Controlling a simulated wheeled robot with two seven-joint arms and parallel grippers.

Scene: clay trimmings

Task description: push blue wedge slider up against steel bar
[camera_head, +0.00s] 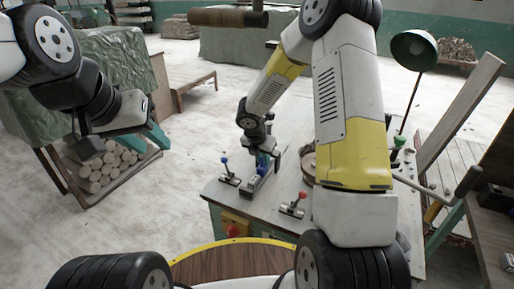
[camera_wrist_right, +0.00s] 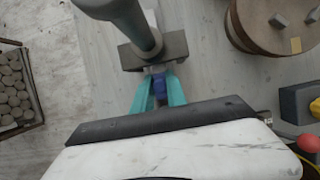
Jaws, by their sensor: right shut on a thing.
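The blue wedge slider (camera_wrist_right: 158,88) is small and sits between the teal fingertips of my right gripper (camera_wrist_right: 158,92) in the right wrist view. My right gripper is shut on it, low over the workbench; it also shows in the head view (camera_head: 263,160). A dark grey bar-like block (camera_wrist_right: 174,46), perhaps the steel bar, lies just beyond the slider. A grey-green rounded post partly covers it, and I cannot tell whether slider and block touch. My left gripper (camera_head: 155,137) hangs left of the bench, away from it; its opening is unclear.
The pale workbench (camera_head: 228,200) carries a blue-knobbed lever (camera_head: 224,162), a red-knobbed lever (camera_head: 302,197) and a round wooden piece (camera_head: 309,165). A lamp (camera_head: 414,50) stands at the right. A rack of logs (camera_head: 100,165) stands on the floor at left.

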